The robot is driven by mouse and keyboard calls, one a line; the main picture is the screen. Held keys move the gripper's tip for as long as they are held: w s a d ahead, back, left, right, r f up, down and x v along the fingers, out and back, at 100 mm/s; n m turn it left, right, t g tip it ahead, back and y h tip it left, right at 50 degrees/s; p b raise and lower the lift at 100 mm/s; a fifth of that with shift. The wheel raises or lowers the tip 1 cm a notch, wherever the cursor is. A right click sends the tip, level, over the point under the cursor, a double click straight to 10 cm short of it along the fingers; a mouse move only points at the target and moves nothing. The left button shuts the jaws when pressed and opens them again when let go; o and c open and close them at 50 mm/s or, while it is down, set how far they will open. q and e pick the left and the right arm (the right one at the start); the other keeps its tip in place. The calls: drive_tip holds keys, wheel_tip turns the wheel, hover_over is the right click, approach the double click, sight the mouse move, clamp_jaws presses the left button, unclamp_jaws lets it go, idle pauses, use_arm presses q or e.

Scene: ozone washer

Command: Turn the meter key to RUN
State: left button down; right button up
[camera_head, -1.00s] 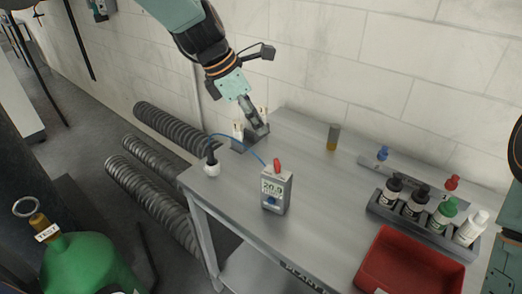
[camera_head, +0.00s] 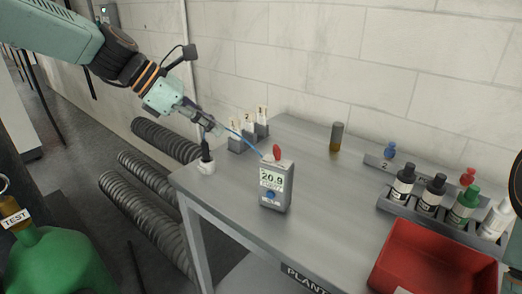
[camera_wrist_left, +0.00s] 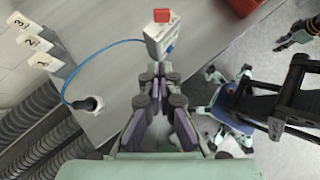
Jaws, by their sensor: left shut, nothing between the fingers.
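The grey handheld meter (camera_head: 276,195) stands upright on the metal bench, its display reading 20.9 above a blue knob (camera_head: 270,195). Any RUN marking is too small to read. My left gripper (camera_head: 217,129) is shut and empty, above the bench's left end, left of the meter and apart from it. In the left wrist view its fingertips (camera_wrist_left: 159,72) point toward the meter (camera_wrist_left: 158,42). What seems to be my right gripper (camera_wrist_left: 284,44) shows small at the right.
A blue hose runs from the meter to a black-and-white probe (camera_head: 206,163) at the bench's left edge. Numbered tags 1 to 3 (camera_head: 247,122) stand behind. An amber vial (camera_head: 337,137), a bottle rack (camera_head: 440,213) and a red tray (camera_head: 400,278) occupy the right. The bench (camera_head: 325,205) is clear right of the meter.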

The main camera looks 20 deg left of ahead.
sight(277, 155)
use_arm(q)
drive_tip(key=b+x, duration=0.3)
drive_tip(key=x, duration=0.6)
drive_tip(key=shift+w+f, duration=0.25)
drive_tip(key=shift+f, duration=0.2)
drive_tip(key=shift+w+d+r, duration=0.2)
drive_tip(key=shift+w+d, duration=0.25)
drive_tip(key=shift+d, duration=0.35)
drive_tip(key=shift+w+d+r, duration=0.15)
drive_tip(key=shift+w+d, duration=0.3)
drive_tip(key=shift+d, duration=0.35)
drive_tip(key=shift+r, duration=0.1)
drive_tip(key=shift+w+m+g+p, duration=0.15)
drive_tip(key=shift+m+g+p, duration=0.2)
drive_tip(key=shift+p, duration=0.2)
